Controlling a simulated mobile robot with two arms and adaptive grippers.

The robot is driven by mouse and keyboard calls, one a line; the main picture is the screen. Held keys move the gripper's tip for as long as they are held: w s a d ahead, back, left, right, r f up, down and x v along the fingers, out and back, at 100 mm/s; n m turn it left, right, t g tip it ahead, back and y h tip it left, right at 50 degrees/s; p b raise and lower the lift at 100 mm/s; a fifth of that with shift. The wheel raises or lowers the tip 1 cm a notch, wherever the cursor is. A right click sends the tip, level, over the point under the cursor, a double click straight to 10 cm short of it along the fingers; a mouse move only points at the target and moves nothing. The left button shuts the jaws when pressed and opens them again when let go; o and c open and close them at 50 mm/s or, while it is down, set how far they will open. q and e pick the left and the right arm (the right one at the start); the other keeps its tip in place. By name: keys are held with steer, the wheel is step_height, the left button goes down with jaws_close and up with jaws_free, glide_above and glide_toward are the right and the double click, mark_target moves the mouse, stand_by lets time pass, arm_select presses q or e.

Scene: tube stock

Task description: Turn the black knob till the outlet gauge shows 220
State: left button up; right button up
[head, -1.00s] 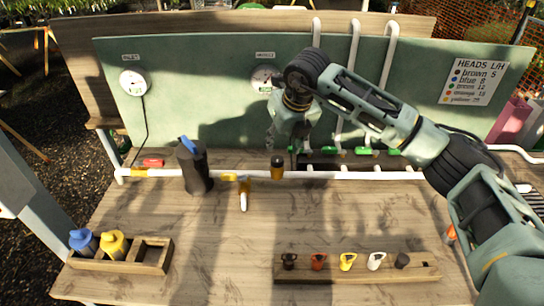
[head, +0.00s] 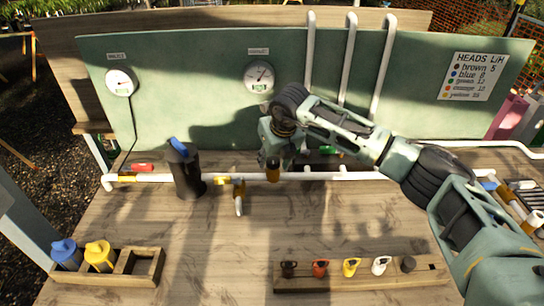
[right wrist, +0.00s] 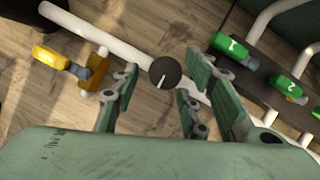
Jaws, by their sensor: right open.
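The black knob (right wrist: 165,72) shows in the right wrist view as a round black top with a white line. It lies between the spread fingers of my right gripper (right wrist: 163,98), which is open. In the head view, my right gripper (head: 272,158) is over the knob's brass-coloured body (head: 273,173) and hides its top. I cannot tell whether the fingers touch it. Two white dial gauges hang on the green panel: a left gauge (head: 121,82) and a right gauge (head: 259,77), nearer the knob. Their labels and readings are too small to read surely. My left gripper is not in view.
A white pipe (head: 150,178) crosses the bench, with a dark filter-like canister (head: 185,170) and a yellow-handled valve (right wrist: 60,63). Green numbered valves (right wrist: 232,46) stand close right of my gripper. A wooden rack (head: 350,282) and bottle box (head: 140,280) lie in front.

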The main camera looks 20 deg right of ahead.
steer(key=shift+w+f, duration=0.2)
steer(key=shift+f, duration=0.3)
steer(key=shift+c, duration=0.2)
steer(key=c, duration=1)
steer(key=shift+o, duration=0.2)
steer(key=shift+r, duration=0.1)
steer(key=shift+a, duration=0.1)
steer(key=shift+n+b, duration=0.3)
